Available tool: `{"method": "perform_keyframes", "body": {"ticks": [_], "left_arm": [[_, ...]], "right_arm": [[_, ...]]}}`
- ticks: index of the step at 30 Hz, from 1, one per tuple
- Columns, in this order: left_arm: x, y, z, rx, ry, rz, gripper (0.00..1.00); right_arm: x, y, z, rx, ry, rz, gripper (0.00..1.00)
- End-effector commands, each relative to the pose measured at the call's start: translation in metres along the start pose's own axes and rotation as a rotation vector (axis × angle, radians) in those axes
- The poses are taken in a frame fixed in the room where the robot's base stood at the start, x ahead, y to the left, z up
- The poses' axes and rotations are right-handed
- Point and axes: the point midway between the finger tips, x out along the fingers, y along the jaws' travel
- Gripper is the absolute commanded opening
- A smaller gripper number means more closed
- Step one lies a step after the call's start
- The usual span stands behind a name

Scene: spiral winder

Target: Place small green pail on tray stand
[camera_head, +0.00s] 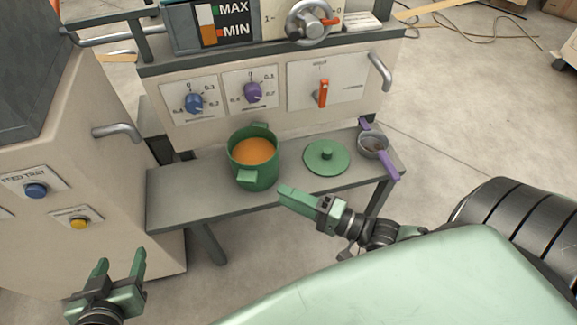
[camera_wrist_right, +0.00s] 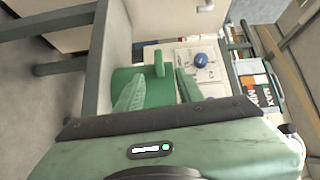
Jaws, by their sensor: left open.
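The small green pail (camera_head: 254,172), filled with something orange, stands upright on the grey tray stand (camera_head: 175,199) in front of the machine. It has a green tab handle on its near side. My right gripper (camera_head: 287,193) is just right of and nearer than the pail, apart from it in the head view. In the right wrist view its fingers (camera_wrist_right: 160,92) are spread and empty, with the pail (camera_wrist_right: 124,78) and its tab beyond them. My left gripper (camera_head: 121,258) is open and empty at the lower left, away from the stand.
A green lid (camera_head: 326,157) lies right of the pail, and a grey strainer with purple handles (camera_head: 372,145) sits at the stand's right end. The machine panel (camera_head: 220,112) with knobs rises behind. The stand's left part is bare.

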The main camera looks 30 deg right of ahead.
Motion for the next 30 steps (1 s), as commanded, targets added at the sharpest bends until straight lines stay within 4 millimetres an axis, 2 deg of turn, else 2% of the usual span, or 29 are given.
{"method": "perform_keyframes", "body": {"ticks": [2, 5, 7, 10, 14, 18, 24, 30], "left_arm": [[0.0, 0.0, 0.002, 0.0, -0.01, -0.001, 0.59], [0.0, 0.0, 0.003, 0.0, -0.012, -0.001, 0.59], [0.0, 0.0, 0.003, 0.0, -0.012, -0.001, 0.59], [0.0, 0.0, 0.002, 0.0, -0.011, -0.001, 0.59], [0.0, 0.0, 0.002, 0.0, -0.01, -0.001, 0.59], [0.0, 0.0, 0.002, 0.0, -0.01, -0.001, 0.59], [0.0, 0.0, 0.002, 0.0, -0.01, -0.001, 0.59], [0.0, 0.0, 0.002, 0.0, -0.009, -0.001, 0.59]], "right_arm": [[0.006, -0.003, 0.011, -0.049, -0.007, 0.011, 0.37], [0.026, -0.008, 0.036, -0.208, -0.029, 0.054, 0.37], [0.044, -0.016, 0.054, -0.384, -0.046, 0.102, 0.37], [0.063, -0.029, 0.067, -0.676, -0.063, 0.199, 0.37], [0.069, -0.043, 0.058, -1.018, -0.085, 0.374, 0.37], [0.055, -0.05, 0.04, -1.25, -0.13, 0.562, 0.37], [0.038, -0.05, 0.027, -1.368, -0.186, 0.696, 0.37], [0.036, -0.05, 0.027, -1.376, -0.194, 0.704, 0.37]]}}
